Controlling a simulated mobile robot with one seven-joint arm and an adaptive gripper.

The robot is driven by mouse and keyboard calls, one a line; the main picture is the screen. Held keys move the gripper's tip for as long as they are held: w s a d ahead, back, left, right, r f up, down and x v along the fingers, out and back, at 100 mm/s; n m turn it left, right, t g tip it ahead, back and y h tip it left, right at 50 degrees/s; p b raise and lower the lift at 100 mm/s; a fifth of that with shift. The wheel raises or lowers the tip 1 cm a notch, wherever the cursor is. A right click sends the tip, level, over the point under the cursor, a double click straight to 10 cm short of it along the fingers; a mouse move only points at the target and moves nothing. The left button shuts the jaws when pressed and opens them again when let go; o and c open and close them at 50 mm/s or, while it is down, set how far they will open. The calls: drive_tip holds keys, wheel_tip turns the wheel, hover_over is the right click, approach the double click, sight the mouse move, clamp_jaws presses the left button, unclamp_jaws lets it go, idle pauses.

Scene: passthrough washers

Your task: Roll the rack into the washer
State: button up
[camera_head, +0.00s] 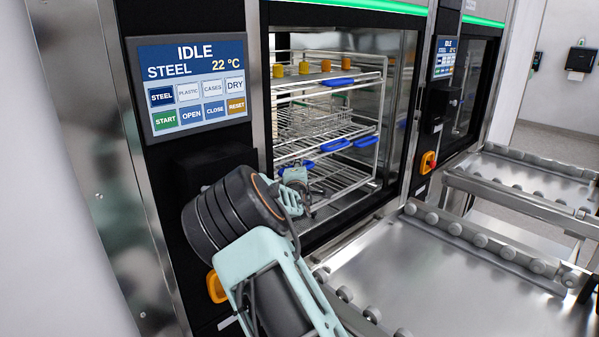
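The washer (262,70) stands open at the centre, with a green light strip along its top. The wire rack (372,105) is inside its chamber. The rack has several shelves, yellow pieces on top and blue clips or handles on its tiers. My arm reaches from the bottom of the view towards the opening. My gripper (304,197) is small in the picture, in front of the rack's lower left part. Whether it touches the rack cannot be told. My wrist and arm hide the lower left of the opening, and the fingers are too small to read.
A steel roller table (450,285) with rollers along its sides is bare in front of the washer. A control panel (195,85) at left reads IDLE, STEEL, 22 °C. A second washer (476,85) and another roller table (530,180) stand at right.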

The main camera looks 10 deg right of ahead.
drive_tip(key=shift+s, duration=0.1)
drive_tip(key=v, duration=1.2)
